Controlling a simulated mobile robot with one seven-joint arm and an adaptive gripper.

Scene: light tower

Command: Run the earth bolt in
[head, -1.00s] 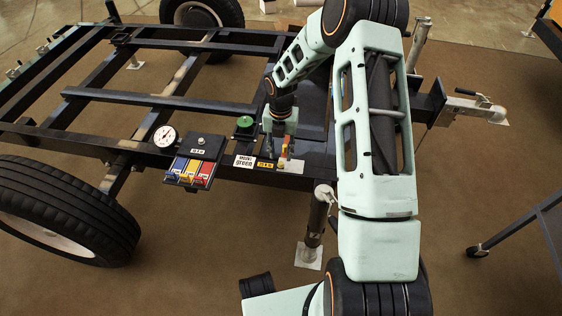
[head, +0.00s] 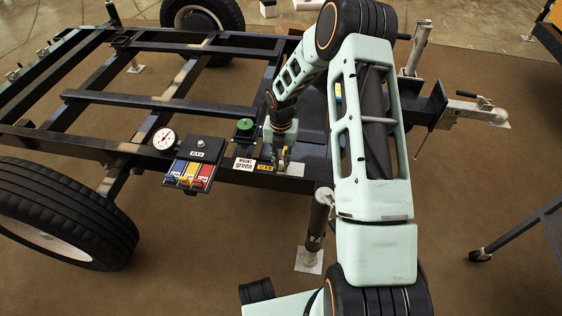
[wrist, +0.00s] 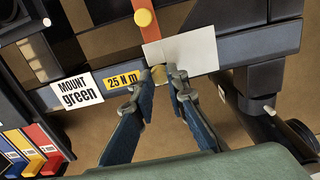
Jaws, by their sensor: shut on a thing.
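My gripper (wrist: 165,72) is in the wrist view at the lower edge of a pale plate (wrist: 190,48). Its two fingers are closed in on a small brass-yellow piece, apparently the earth bolt (wrist: 158,76); most of it is hidden by the fingertips. I cannot tell how deep it sits. An orange-red strip with a yellow round knob (wrist: 143,17) stands above the plate. In the head view my gripper (head: 280,166) is low over the frame's front rail, beside the "25 N m" label (head: 265,167), and the bolt cannot be made out.
A "MOUNT green" label (wrist: 76,90) and a green knob (head: 245,125) are left of my gripper. Further left are a box with blue, yellow and red switches (head: 190,172) and a dial gauge (head: 164,138). A jack leg (head: 318,215) stands below the rail.

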